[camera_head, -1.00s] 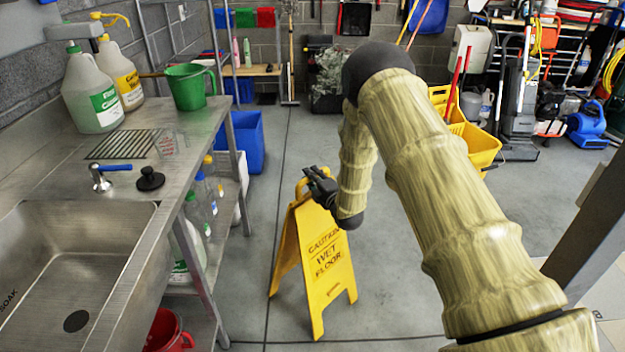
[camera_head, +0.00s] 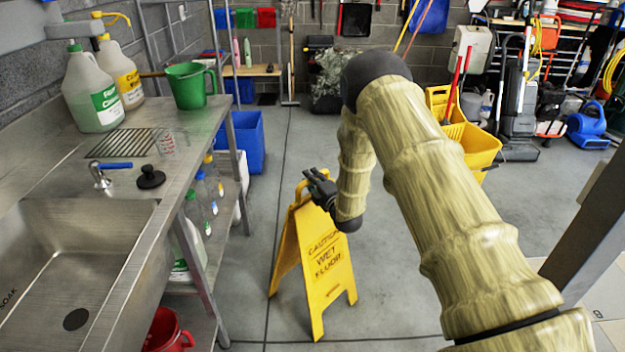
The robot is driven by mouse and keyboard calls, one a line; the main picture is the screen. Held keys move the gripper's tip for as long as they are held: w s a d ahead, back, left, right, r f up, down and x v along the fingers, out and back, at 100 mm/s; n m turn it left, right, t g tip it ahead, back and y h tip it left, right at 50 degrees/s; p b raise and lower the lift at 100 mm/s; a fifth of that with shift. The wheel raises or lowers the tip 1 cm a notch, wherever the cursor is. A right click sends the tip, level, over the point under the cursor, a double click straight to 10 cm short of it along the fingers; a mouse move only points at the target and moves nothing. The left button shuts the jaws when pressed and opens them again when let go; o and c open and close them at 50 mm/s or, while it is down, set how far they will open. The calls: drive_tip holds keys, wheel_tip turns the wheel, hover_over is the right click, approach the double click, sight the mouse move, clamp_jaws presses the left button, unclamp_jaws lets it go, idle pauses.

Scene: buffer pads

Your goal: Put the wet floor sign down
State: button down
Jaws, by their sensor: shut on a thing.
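The yellow wet floor sign (camera_head: 322,265) stands upright with its two panels spread, in the middle of the view. Its feet look to be on or very near the grey floor; I cannot tell for certain whether they touch. My gripper (camera_head: 312,180) is at the top of the sign, shut on its handle. The fingers partly hide the handle. My arm reaches in from the lower right.
A steel sink counter (camera_head: 185,140) runs along the left, with a green pitcher (camera_head: 186,87) on it. A red bucket (camera_head: 167,332) sits beneath. A blue bin (camera_head: 250,140) and a yellow mop bucket (camera_head: 478,145) stand farther back. Grey floor around the sign is clear.

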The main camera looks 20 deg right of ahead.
drive_tip(key=c, duration=1.7)
unclamp_jaws()
drive_tip(key=shift+s+f, duration=0.35)
drive_tip(key=shift+f, duration=0.35)
drive_tip(key=shift+c, duration=0.2)
drive_tip(key=o, duration=0.4)
drive_tip(key=shift+w+d+f, duration=0.1)
drive_tip(key=shift+f, duration=0.05)
drive_tip(key=shift+w+r, duration=0.15)
drive_tip(key=shift+r, duration=0.2)
